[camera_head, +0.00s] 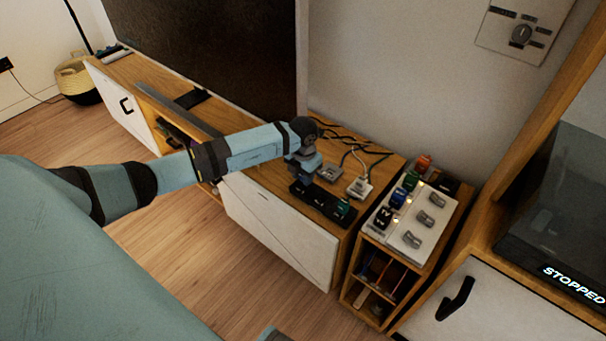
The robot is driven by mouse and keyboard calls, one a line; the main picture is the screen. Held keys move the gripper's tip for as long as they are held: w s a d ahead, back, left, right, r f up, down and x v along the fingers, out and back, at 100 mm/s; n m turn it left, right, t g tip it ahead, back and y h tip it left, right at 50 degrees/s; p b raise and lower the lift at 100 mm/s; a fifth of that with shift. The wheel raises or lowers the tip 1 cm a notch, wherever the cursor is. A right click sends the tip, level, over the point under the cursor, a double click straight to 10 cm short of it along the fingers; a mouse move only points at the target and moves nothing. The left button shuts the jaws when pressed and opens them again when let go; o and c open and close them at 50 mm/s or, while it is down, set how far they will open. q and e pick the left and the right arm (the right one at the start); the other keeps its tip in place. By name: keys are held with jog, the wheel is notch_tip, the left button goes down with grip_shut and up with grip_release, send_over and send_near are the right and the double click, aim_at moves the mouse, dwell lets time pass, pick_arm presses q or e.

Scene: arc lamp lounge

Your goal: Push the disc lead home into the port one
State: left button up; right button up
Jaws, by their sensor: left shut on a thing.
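My left gripper (306,170) reaches in from the left and points down over the left end of a black port box (322,204) on the wooden cabinet. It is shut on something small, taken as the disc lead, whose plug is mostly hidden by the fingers. I cannot tell from this view whether the plug is in port one or just above it. A green plug (343,207) sits at the right end of the same box. My right gripper is not in view.
Grey adapters (329,173) and a white one (359,187) sit behind the box, among dark cables (350,140). A panel with switches and coloured plugs (412,225) stands to the right. A dark screen (215,55) rises behind my arm.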

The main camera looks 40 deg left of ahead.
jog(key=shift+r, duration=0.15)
pick_arm(q)
jog(key=shift+f+b, duration=0.9)
jog(key=shift+f, duration=0.75)
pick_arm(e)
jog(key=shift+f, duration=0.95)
pick_arm(q)
jog(key=o, duration=1)
jog(key=shift+o, duration=0.2)
notch_tip(320, 180, up, 6)
jog(key=shift+f+p, duration=0.2)
jog(key=shift+p, duration=0.5)
notch_tip(320, 180, up, 8)
jog(key=shift+p, duration=0.65)
jog(key=shift+r, duration=0.15)
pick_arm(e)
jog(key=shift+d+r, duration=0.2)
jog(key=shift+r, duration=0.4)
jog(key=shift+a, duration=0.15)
